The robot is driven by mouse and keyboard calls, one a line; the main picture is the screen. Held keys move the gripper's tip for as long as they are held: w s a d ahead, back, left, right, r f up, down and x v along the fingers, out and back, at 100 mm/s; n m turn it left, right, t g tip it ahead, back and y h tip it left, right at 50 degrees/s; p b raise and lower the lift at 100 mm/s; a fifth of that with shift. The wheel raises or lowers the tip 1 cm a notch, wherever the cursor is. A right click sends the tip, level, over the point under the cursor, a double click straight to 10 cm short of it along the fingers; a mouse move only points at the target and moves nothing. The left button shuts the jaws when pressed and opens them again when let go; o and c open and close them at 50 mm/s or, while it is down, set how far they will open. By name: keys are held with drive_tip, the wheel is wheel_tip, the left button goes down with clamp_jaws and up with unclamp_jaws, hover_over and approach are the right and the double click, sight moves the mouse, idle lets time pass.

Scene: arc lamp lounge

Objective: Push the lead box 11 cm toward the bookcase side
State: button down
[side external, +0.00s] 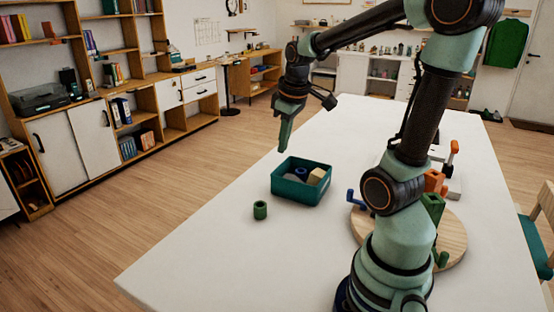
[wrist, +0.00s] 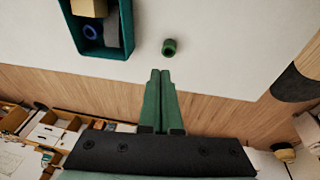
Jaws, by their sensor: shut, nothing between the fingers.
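A teal open-topped box (side external: 288,190) stands on the white table and is the only box I see there. It holds a tan block (side external: 316,176), a blue ring-like piece (side external: 301,172) and a grey piece (side external: 290,177). In the wrist view the box (wrist: 123,30) is cut off at the upper left. My gripper (side external: 284,148) is shut and empty, pointing down, raised near the bookcase-side end of the box and apart from it. In the wrist view its fingertips (wrist: 160,73) lie together, beside the box.
A green hollow cylinder (side external: 260,210) stands on the table near the box; it also shows in the wrist view (wrist: 169,46). A round wooden board (side external: 455,235) with coloured pieces is at the right. The bookcase (side external: 150,98) stands beyond the table's left edge, across open floor.

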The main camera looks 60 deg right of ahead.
drive_tip(key=s+d+f+g, duration=0.1)
drive_tip(key=s+d+f, duration=0.25)
drive_tip(key=d, duration=0.25)
drive_tip(key=s+d+f+g+y, duration=0.1)
drive_tip(key=s+d+f, duration=0.1)
drive_tip(key=s+d, duration=0.3)
drive_tip(key=s+d+f+g, duration=0.1)
drive_tip(key=s+d+f, duration=0.2)
drive_tip(key=d, duration=0.4)
drive_tip(key=f, duration=0.9)
drive_tip(key=shift+w, duration=0.2)
drive_tip(key=w, duration=0.3)
drive_tip(key=shift+f, duration=0.3)
drive_tip(key=shift+w, duration=0.55)
drive_tip(key=w, duration=1.2)
drive_tip(key=shift+s, duration=0.1)
